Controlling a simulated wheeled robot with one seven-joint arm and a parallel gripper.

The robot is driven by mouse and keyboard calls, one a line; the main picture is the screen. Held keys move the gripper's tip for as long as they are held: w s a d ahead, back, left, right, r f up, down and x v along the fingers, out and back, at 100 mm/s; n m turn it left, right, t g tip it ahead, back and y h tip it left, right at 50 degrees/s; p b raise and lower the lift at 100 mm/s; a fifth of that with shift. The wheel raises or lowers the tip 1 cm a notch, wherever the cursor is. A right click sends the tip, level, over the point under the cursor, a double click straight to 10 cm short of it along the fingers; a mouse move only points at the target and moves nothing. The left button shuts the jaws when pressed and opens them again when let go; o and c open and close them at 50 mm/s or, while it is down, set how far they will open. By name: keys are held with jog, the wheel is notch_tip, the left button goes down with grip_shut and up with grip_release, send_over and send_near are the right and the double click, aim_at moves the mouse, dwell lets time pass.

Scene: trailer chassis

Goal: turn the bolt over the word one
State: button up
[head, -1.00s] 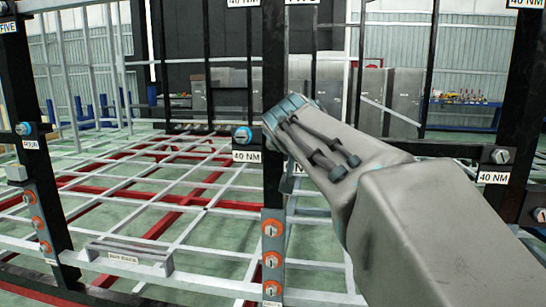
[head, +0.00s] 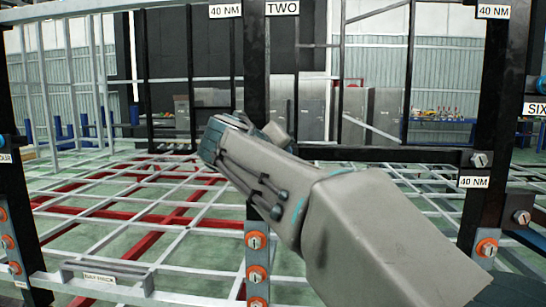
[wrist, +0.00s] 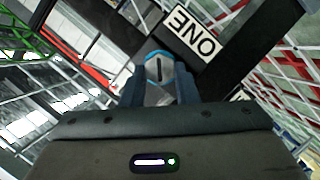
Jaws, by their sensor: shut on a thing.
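The bolt (wrist: 154,67) has a slotted metal head with a blue ring, seen in the wrist view. The word ONE label (wrist: 190,33) is beside it on the black post, upside down in that view. My gripper (wrist: 160,82) has its two fingers on either side of the bolt head and is shut on it. In the head view my arm's end covers part of the middle black post (head: 256,75), so the bolt, the label ONE and the fingertips are hidden there.
Orange-ringed bolts (head: 257,241) line the lower middle post. A TWO label (head: 282,8) is above. A right post (head: 490,120) carries another bolt over a 40 NM label (head: 474,182). A grid of grey and red bars (head: 110,215) lies behind.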

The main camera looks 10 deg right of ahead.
jog(key=shift+n+h, duration=0.4)
jog(key=o, duration=1)
jog(key=shift+w+d+f, duration=0.15)
jog(key=shift+w+d, duration=0.05)
jog(key=shift+a, duration=0.1)
jog(key=p+v, duration=0.2)
jog(key=v, duration=1.2)
